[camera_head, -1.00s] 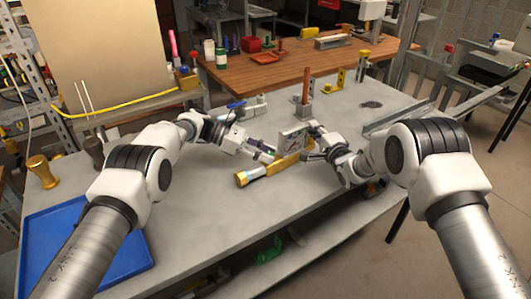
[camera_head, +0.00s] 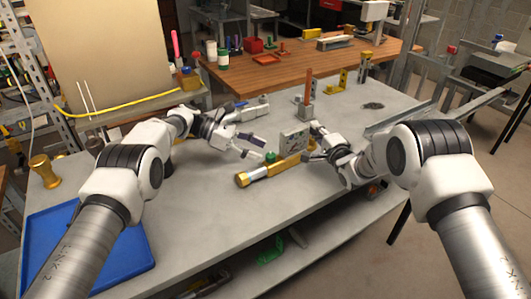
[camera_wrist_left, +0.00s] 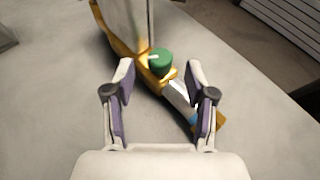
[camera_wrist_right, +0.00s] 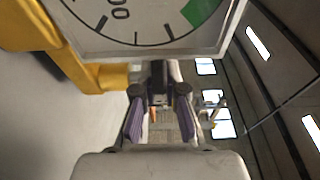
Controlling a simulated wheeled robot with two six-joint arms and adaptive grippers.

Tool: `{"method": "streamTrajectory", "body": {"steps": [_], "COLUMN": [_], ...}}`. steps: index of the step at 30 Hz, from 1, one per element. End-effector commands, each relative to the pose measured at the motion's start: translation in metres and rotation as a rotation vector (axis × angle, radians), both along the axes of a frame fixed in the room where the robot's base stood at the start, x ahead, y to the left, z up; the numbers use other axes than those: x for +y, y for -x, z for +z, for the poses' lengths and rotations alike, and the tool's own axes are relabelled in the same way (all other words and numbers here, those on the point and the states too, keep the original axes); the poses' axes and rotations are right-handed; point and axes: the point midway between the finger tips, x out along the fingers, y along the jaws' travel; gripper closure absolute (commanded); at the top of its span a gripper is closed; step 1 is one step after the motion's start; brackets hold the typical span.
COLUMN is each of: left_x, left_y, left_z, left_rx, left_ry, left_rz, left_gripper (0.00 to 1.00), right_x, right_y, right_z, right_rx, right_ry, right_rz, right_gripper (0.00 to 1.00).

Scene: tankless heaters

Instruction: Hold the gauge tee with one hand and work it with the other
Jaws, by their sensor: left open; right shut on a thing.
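The gauge tee is a yellow-brass body (camera_head: 268,172) with a square white-framed gauge (camera_head: 295,138) standing on it and a green knob (camera_head: 270,156) on top. My right gripper (camera_head: 312,156) is shut on the gauge tee at its right side. In the right wrist view the gauge face (camera_wrist_right: 150,22) looms close above the right fingers (camera_wrist_right: 158,88). My left gripper (camera_head: 254,146) is open and empty, just up and left of the green knob. In the left wrist view the knob (camera_wrist_left: 160,60) shows just beyond the open fingers (camera_wrist_left: 160,78), not gripped.
A blue tray (camera_head: 130,258) lies at the grey bench's left front. A block with an orange-red upright (camera_head: 307,88) stands behind the gauge.

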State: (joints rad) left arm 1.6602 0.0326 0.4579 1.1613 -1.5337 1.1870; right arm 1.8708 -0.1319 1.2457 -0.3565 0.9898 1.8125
Motion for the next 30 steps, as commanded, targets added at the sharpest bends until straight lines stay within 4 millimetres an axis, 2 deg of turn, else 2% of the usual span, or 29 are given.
{"method": "streamTrajectory", "body": {"steps": [3,7,19,25,30], "left_x": [0.023,0.035,0.034,0.029,0.034], "left_y": [-0.002,-0.003,-0.006,-0.013,0.006], "left_z": [0.009,0.014,0.021,0.049,0.069], "left_rx": [-0.001,0.0,0.006,0.036,0.051], "left_ry": [0.001,0.0,-0.016,-0.126,-0.27], "left_rz": [0.003,0.0,0.026,0.175,0.321], "left_gripper": [0.44,0.44,0.44,0.44,0.44], "right_x": [-0.001,-0.001,-0.001,-0.001,-0.001], "right_y": [0.0,0.0,0.0,0.0,0.0], "right_z": [0.0,0.0,0.0,0.0,0.0], "right_rx": [0.0,0.0,0.0,0.0,0.0], "right_ry": [-0.001,-0.001,-0.001,-0.001,-0.001], "right_rz": [-0.001,-0.001,-0.002,-0.002,-0.002], "right_gripper": [1.0,1.0,1.0,1.0,1.0]}}
